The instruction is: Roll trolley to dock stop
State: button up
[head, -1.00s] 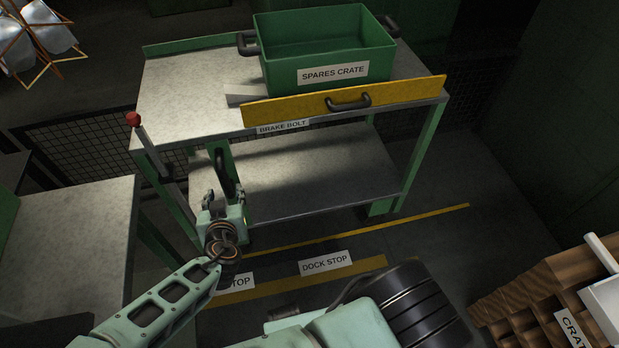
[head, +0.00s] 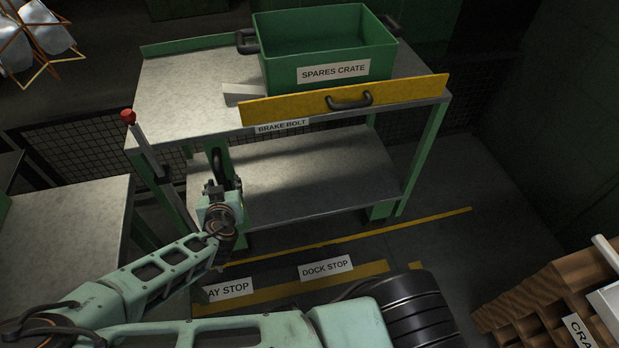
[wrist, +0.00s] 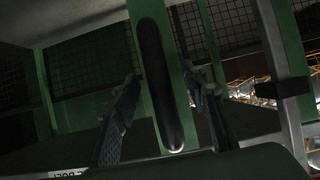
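The trolley (head: 165,95) has a grey top, a lower shelf and green legs. It stands behind the yellow floor lines. The "DOCK STOP" label (head: 326,268) lies on the floor in front of it, on a yellow strip. My gripper (head: 222,186) is at the trolley's left front, by a black upright handle (head: 216,160) on a green post. In the wrist view, the handle (wrist: 160,85) stands between my two spread fingers, with gaps visible on both sides. My gripper (wrist: 162,75) is open around the handle. Contact deeper in the grip is hidden.
A green spares crate (head: 335,75) and a small grey block (head: 240,94) sit on the trolley behind a yellow front board (head: 415,91). A red-tipped lever (head: 128,116) rises at its left corner. A grey bench (head: 75,225) stands left; a wooden crate (head: 545,290) is lower right.

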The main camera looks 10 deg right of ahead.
grip_shut()
jog(key=d, duration=2.4)
jog(key=shift+d, duration=0.15)
dwell(0.4)
jog(key=d+p, duration=0.2)
jog(key=d, duration=1.8)
jog(key=shift+d, duration=0.2)
jog(key=shift+c, duration=2.4)
grip_release()
jog(key=shift+d+r, duration=0.1)
jog(key=shift+d, duration=0.2)
jog(key=o, duration=0.7)
jog(key=shift+a, duration=0.15)
jog(key=shift+c, duration=0.2)
